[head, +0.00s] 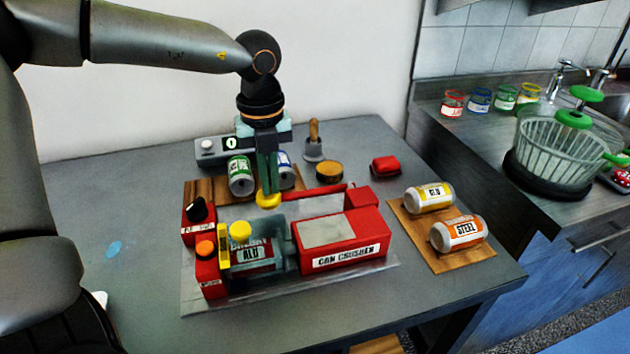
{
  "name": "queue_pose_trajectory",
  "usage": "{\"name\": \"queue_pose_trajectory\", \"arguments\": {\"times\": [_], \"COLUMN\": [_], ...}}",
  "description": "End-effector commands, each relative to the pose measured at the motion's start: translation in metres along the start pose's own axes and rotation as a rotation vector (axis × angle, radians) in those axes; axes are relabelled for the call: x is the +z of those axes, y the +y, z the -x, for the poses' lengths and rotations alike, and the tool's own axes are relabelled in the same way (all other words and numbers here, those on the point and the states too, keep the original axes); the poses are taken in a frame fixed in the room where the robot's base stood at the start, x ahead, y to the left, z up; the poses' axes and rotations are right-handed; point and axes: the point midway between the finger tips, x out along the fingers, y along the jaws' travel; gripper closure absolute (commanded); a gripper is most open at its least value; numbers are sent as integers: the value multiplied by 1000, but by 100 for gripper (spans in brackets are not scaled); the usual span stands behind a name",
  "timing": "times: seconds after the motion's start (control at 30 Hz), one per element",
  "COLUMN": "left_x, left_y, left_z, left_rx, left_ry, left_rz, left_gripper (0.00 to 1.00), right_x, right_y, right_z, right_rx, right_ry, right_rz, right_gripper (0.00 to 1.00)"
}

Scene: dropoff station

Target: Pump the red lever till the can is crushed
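The red can crusher (342,252) stands on the grey table. Its red lever (318,192) lies nearly level along the back and ends at the left in a yellow knob (268,200). A can labelled ALU (251,253) is in the chamber behind a clear guard; it looks whole, though partly hidden. My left gripper (267,186) points straight down, its fingers close together with no gap visible, tips at the top of the yellow knob. I cannot tell whether they touch it. My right gripper is not in view.
A yellow can (429,198) and an orange STEEL can (457,233) lie on a wooden board at right. Green (240,175) and blue (285,168) cans, a wooden-handled tool (314,140) and a red block (385,166) are behind.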

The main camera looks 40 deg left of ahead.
Motion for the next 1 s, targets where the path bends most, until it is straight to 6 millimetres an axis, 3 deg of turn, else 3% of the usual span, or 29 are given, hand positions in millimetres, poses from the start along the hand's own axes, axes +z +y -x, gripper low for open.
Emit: {"name": "queue_pose_trajectory", "arguments": {"times": [0.27, 0.6, 0.77, 1.0], "left_x": [-1, -1, -1, 0], "left_y": [0, -1, -1, -4], "left_z": [-4, -32, -27, 4], "left_rx": [-1, 2, 4, 3], "left_ry": [2, 4, 5, 2], "left_rz": [0, 1, 1, -1], "left_gripper": [100, 100, 100, 100], "right_x": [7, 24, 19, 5], "right_y": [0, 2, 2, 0], "right_z": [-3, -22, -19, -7], "right_rx": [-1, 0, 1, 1], "right_ry": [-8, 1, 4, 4], "right_rz": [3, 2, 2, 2], "right_gripper": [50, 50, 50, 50]}}
